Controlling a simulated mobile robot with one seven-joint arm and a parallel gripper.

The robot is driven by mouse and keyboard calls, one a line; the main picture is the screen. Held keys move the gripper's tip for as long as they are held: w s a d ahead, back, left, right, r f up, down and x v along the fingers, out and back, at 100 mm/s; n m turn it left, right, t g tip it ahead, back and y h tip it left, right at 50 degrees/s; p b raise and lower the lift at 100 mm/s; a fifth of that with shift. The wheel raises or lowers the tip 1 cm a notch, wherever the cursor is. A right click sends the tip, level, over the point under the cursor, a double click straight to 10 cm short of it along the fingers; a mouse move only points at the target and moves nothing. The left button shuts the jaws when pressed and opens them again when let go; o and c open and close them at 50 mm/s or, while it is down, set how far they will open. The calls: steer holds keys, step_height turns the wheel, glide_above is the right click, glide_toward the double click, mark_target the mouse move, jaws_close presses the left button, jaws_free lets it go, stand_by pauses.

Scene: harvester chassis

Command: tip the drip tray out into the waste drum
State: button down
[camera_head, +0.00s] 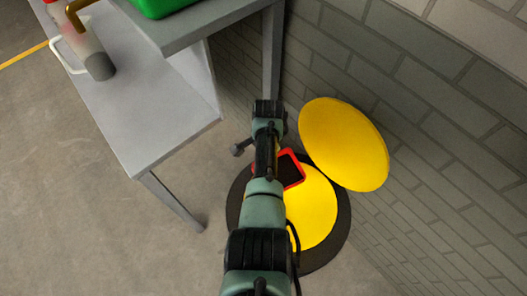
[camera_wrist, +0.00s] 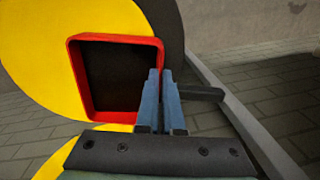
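The drip tray (camera_head: 292,168) is a red-rimmed square with a dark inside. In the wrist view the drip tray (camera_wrist: 115,76) is close by, its open face turned toward the camera. My gripper (camera_wrist: 161,74) has its blue fingers almost together at the tray's right side, with a black bar running out beyond them; it appears shut on the tray's handle. In the head view my arm hides the gripper and part of the tray. The tray is over the round yellow waste drum (camera_head: 314,205), which has a dark outer ring. Whether the tray holds any liquid is unclear.
A yellow round lid (camera_head: 343,145) leans up beside the drum, near the brick wall (camera_head: 440,110). A grey table (camera_head: 140,110) stands at left, with a cylinder (camera_head: 97,62) on it and a green crate (camera_head: 160,6) on a higher shelf. Floor at lower left is clear.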

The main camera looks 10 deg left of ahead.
steer(key=shift+s+r+p, duration=0.1)
steer(key=shift+r+p, duration=0.25)
steer(key=shift+p, duration=0.2)
steer(key=p, duration=0.1)
steer(key=r+t+y+p, duration=0.1)
steer(key=p, duration=0.1)
steer(key=shift+s+d+r+t, duration=0.15)
steer(key=shift+s+d+t, duration=0.05)
steer(key=shift+t, duration=0.1)
steer(key=r+t+y+p, duration=0.1)
steer(key=p, duration=0.2)
steer(key=shift+s+d+r, duration=0.2)
steer(key=shift+s+d+r+t+y, duration=0.2)
steer(key=shift+s+t+y, duration=0.1)
steer(key=shift+t+y, duration=0.15)
steer(key=shift+s+d+r+t+y, duration=0.15)
steer(key=shift+s+d+t+y, duration=0.1)
steer(key=shift+t+y, duration=0.15)
steer(key=shift+s+d+r+t+y+b, duration=0.45)
steer(key=shift+t+y, duration=0.2)
steer(key=shift+t, duration=0.3)
steer(key=s+d+t+y+b, duration=0.1)
steer(key=b, duration=0.3)
steer(key=s+d+t+y+b, duration=0.1)
steer(key=s+t+y+b, duration=0.1)
steer(key=b, duration=0.3)
steer(key=shift+d+r+t, duration=0.15)
steer(key=shift+r+t, duration=0.15)
steer(key=shift+r, duration=0.05)
steer(key=shift+b, duration=0.4)
